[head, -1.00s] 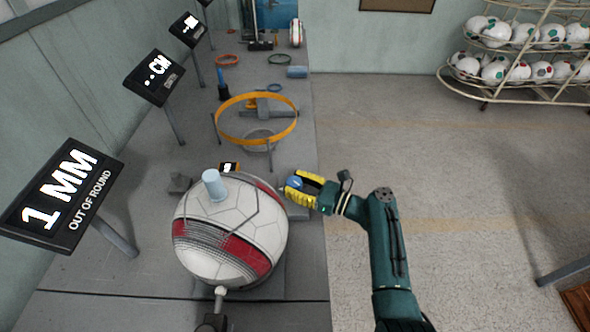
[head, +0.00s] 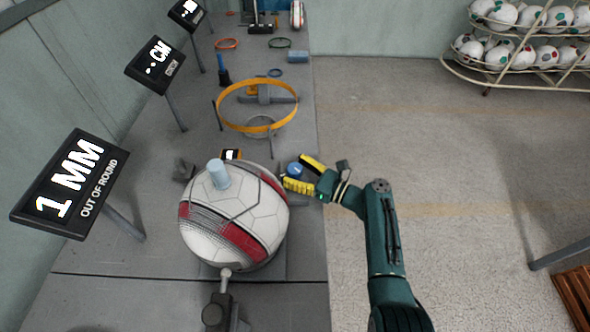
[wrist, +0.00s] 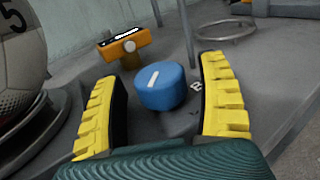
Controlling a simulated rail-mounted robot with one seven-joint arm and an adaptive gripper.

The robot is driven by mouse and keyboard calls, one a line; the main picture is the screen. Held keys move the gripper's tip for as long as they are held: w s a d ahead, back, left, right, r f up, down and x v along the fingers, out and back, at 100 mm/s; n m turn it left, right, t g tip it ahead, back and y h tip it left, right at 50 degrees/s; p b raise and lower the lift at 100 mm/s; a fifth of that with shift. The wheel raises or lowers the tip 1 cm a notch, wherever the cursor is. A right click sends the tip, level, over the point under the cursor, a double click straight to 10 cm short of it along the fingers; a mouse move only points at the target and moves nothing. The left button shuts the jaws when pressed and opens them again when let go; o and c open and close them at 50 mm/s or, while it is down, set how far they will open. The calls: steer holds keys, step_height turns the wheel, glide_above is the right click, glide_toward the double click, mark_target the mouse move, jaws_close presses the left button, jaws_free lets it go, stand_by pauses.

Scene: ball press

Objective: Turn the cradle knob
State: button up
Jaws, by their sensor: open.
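The cradle knob (wrist: 162,88) is a blue cylinder with a white line on top, standing on the grey bench. In the wrist view it sits between my two yellow fingertips, with a gap on each side. My gripper (wrist: 160,110) is open, its fingers on either side of the knob and not visibly touching it. In the head view my gripper (head: 304,174) is at the right of the ball, and the blue knob (head: 294,169) shows partly between the fingers. The ball (head: 235,215), white with red and black bands, rests in its cradle with a pale blue cylinder on top.
A display reading "1 MM out of round" (head: 70,185) stands at the left. A small orange-framed gauge (wrist: 127,42) is beyond the knob. An orange hoop (head: 220,92) stands farther back on the bench (head: 150,255). The floor at the right is mostly clear.

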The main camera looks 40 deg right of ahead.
steer(key=v, duration=1.2)
